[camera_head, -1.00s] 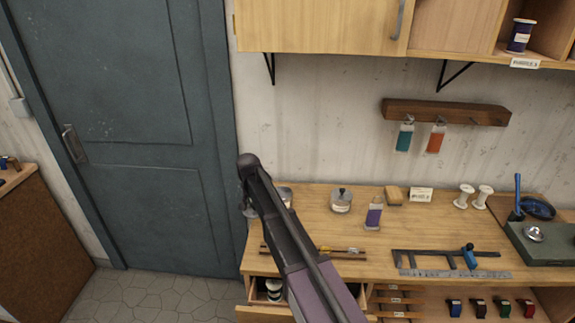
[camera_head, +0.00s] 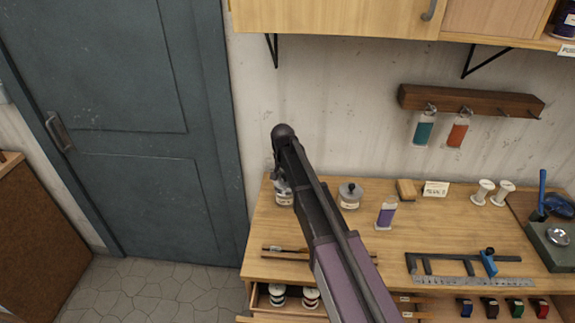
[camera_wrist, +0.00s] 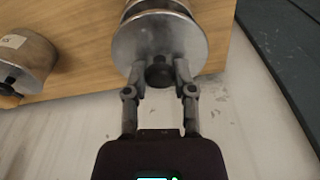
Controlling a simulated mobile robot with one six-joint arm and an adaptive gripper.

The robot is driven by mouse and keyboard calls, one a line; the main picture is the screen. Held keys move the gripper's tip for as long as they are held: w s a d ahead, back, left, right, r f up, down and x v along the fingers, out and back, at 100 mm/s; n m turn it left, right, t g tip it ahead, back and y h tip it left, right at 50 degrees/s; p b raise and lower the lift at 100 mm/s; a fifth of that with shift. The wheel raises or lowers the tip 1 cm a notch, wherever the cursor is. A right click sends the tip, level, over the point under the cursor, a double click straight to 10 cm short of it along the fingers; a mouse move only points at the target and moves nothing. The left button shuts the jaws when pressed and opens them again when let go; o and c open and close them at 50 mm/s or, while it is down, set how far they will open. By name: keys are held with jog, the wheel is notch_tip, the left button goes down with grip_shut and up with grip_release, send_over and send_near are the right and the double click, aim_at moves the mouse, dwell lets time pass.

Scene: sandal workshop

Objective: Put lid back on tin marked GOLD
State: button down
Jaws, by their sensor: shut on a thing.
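My gripper (camera_wrist: 160,82) is shut on the black knob (camera_wrist: 159,72) of a round metal lid (camera_wrist: 140,42). In the wrist view the lid covers the top of a tin (camera_wrist: 158,5), whose side shows just beyond it. I cannot tell whether the lid is seated or slightly above the rim. In the head view this tin (camera_head: 285,200) stands at the left of the bench, partly behind my arm, with a label too small to read. A second tin (camera_head: 349,199), with a knobbed lid on, stands to its right; it also shows in the wrist view (camera_wrist: 30,55).
A purple-filled bottle (camera_head: 386,215) stands right of the second tin. Thin brushes or sticks (camera_head: 285,251) lie near the front edge. An open drawer (camera_head: 262,301) below holds striped spools or jars. A wall rack (camera_head: 470,100) holds two bottles. A door (camera_head: 110,130) is at left.

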jog(key=shift+d+r, duration=0.1)
notch_tip(320, 180, up, 4)
jog(key=p, duration=0.4)
jog(key=shift+f, duration=0.25)
dwell(0.5)
jog(key=shift+f+b, duration=3.1)
jog(key=shift+b, duration=0.2)
jog(key=shift+f, duration=0.2)
jog(key=shift+c, duration=1.8)
grip_release()
